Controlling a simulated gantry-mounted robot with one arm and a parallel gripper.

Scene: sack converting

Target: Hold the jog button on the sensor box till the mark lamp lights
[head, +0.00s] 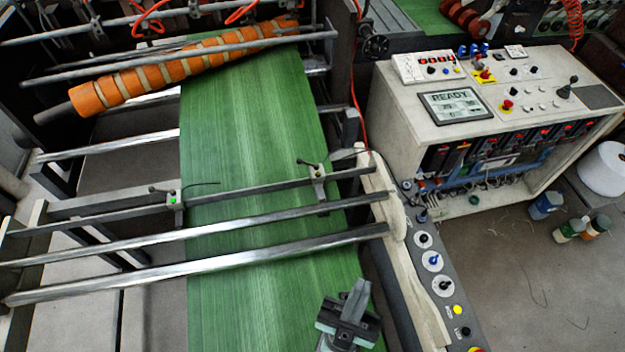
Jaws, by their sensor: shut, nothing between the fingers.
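My gripper (358,288) is shut and empty, over the green web at the bottom of the head view, left of a narrow grey control panel (409,208). It appears apart from the panel. The panel carries several dials, a yellow button (457,310), a black button (465,331) and part of a red-and-yellow button at the bottom edge. The labels are too small to read, so I cannot tell which is the jog button. A small sensor (173,197) on the left of the cross rail shows a green light. I cannot tell whether this is the mark lamp.
The green web (240,130) runs under several metal rollers (200,268). An orange-banded roll (190,65) lies above left. A beige rail (410,260) stands between web and panel. A white console (510,90) reading READY stands right, with small pots (545,205) on the floor.

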